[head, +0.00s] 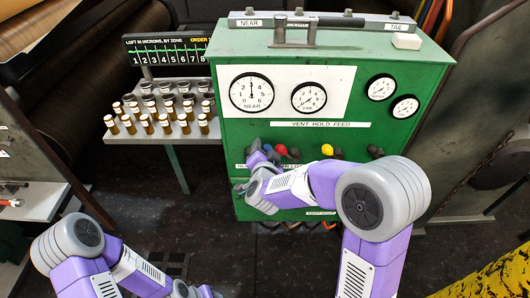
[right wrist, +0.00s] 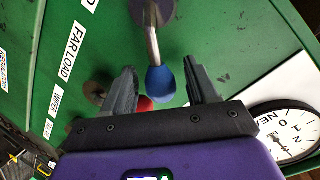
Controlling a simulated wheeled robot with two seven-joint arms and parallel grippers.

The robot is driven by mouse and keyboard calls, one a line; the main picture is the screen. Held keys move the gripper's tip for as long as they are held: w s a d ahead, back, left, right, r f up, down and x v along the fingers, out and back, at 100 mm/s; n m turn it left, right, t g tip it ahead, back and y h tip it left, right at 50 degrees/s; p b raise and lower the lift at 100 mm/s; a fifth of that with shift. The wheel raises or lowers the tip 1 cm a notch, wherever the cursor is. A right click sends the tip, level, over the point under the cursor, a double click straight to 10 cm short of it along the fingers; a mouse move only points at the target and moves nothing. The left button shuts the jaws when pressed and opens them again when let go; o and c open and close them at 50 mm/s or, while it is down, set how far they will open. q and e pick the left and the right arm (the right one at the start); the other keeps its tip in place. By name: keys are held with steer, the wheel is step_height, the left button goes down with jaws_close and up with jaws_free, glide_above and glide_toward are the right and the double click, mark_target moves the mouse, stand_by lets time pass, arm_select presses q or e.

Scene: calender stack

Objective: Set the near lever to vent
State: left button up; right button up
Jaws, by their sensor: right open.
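The green cabinet (head: 340,60) carries a row of levers under a strip reading VENT HOLD FEED (head: 320,124). The blue-knobbed lever (head: 267,147) is leftmost, with a red knob (head: 281,149) close by and a yellow knob (head: 327,149) farther right. A label starting with NEA is partly hidden at the left below them. My right gripper (head: 246,170) is at the cabinet front by the blue knob. In the right wrist view its fingers (right wrist: 158,78) are apart, with the blue knob (right wrist: 161,85) between them, not gripped. My left gripper (head: 203,292) is at the bottom edge, mostly cut off.
Large dials NEAR (head: 251,92) and FAR (head: 309,97) sit above the levers. A shelf of small jars (head: 165,122) stands left of the cabinet, below a black zone board (head: 165,50). The dark floor (head: 220,240) in front is mostly clear.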

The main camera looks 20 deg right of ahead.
steer(key=shift+w, duration=0.15)
jaws_close()
stand_by(0.4)
